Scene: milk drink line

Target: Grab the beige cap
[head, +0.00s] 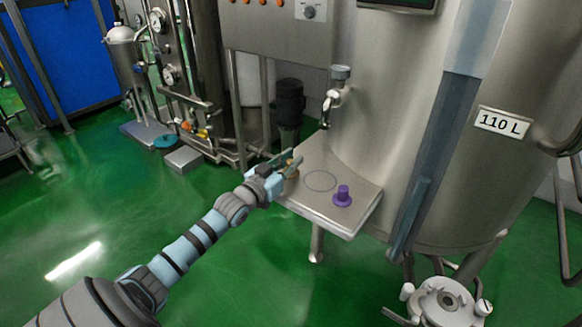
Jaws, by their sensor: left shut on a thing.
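The beige cap (293,173) shows only as a small tan patch at the left edge of the metal shelf in the head view, mostly hidden by my left gripper. My left gripper (290,164) reaches in from the left and its fingers are shut on the beige cap. I cannot tell whether the cap touches the shelf. My right gripper is not in view.
A purple cap (343,196) stands on the metal shelf (318,209), right of a thin drawn circle. The large steel tank (400,130) rises behind and right of the shelf. A small tap (333,98) juts out above it. Green floor lies open at left.

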